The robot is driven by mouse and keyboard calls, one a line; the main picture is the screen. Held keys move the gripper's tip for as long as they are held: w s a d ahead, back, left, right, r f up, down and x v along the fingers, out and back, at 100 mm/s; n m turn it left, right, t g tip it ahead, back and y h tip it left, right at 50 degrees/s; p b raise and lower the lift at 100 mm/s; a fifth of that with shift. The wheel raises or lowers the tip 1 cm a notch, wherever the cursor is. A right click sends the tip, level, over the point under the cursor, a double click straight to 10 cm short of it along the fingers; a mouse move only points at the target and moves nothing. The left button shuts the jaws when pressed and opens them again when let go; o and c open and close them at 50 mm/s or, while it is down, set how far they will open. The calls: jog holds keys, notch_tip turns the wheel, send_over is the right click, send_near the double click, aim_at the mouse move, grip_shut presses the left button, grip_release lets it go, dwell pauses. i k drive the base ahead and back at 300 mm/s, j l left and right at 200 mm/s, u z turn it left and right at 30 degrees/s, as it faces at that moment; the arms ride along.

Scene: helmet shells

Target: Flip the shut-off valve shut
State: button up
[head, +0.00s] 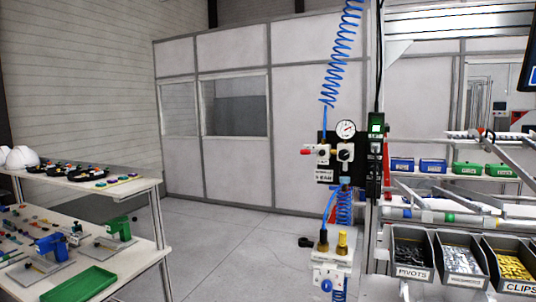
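A compressed-air unit on a black panel (326,138) is fixed to the post right of the middle. A small red handle (307,151) sticks out to the left of a pale valve body (322,152) there; it looks like the shut-off valve. A round white gauge (345,129) sits up and right of it, above a dark round knob (345,154). A white label (324,176) is below the valve. The handle is too small to tell its exact turn. I do not see my gripper in this view.
A coiled blue hose (341,50) hangs down to the panel. Bins of parts (412,258) are at the right. A bench (135,188) with a green tray (78,285) is at the left. Grey floor lies open between.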

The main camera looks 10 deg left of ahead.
aim_at(305, 152)
jog(key=i+j+z, duration=0.45)
jog(key=i+j, duration=0.3)
jog(key=i, duration=0.25)
jog(key=i+j+z, duration=0.45)
jog(key=i+j, duration=0.4)
jog(key=j, duration=0.25)
